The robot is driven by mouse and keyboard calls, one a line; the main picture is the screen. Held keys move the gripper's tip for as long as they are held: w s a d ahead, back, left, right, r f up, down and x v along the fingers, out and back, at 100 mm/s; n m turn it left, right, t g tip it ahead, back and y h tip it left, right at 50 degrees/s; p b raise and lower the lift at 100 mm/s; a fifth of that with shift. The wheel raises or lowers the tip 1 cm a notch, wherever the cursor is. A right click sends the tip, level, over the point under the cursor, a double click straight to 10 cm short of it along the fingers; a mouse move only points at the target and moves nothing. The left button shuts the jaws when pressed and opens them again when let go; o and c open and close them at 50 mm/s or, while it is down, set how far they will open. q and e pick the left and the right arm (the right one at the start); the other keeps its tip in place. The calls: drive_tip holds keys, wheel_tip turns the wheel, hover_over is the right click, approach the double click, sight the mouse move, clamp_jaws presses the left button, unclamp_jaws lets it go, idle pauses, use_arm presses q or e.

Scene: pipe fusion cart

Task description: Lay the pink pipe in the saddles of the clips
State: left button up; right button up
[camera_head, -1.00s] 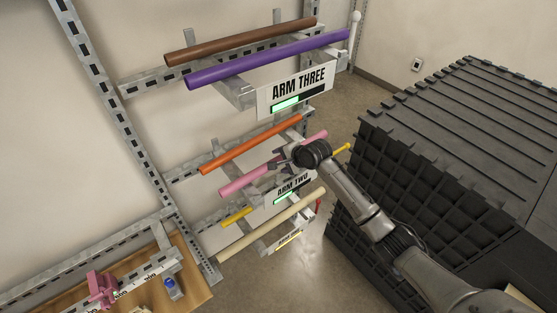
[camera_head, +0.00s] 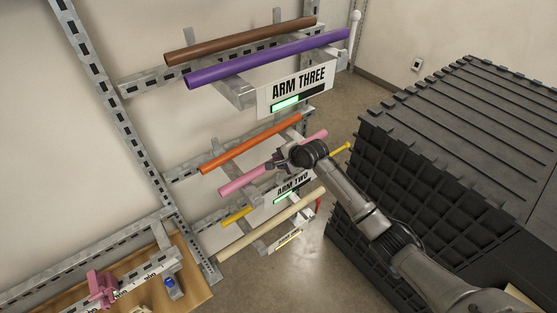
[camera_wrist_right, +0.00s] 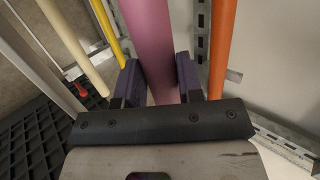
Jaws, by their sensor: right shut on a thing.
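The pink pipe (camera_head: 245,180) lies slanted across the middle rack arms, above the sign ARM TWO, in front of the orange pipe. My right gripper (camera_head: 279,163) is at the pipe's middle. In the right wrist view the pink pipe (camera_wrist_right: 150,45) runs between the two dark finger pads of my right gripper (camera_wrist_right: 160,80), which is shut on it. Part of the pipe is hidden behind my gripper in the head view. I cannot make out the clips and their saddles for certain; a pink bracket-like piece (camera_head: 101,287) stands on the bench at lower left. My left gripper is not in view.
An orange pipe (camera_head: 250,145) lies beside the pink one. Purple (camera_head: 270,58) and brown (camera_head: 240,41) pipes lie above; yellow (camera_head: 236,217) and cream (camera_head: 270,226) pipes lie below. A black slatted crate (camera_head: 455,130) stands right. A wooden bench (camera_head: 197,291) is lower left.

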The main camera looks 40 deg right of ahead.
clamp_jaws()
drive_tip(key=shift+r, duration=0.1)
drive_tip(key=shift+r, duration=0.5)
wheel_tip(320, 180, up, 3)
drive_tip(key=shift+f, duration=0.1)
drive_tip(key=s+d+r+b, duration=0.1)
drive_tip(key=s+d+r, duration=0.5)
drive_tip(key=s, duration=0.3)
drive_tip(key=shift+s+d+r, duration=0.25)
drive_tip(key=shift+d+r, duration=0.15)
drive_tip(key=shift+r, duration=0.15)
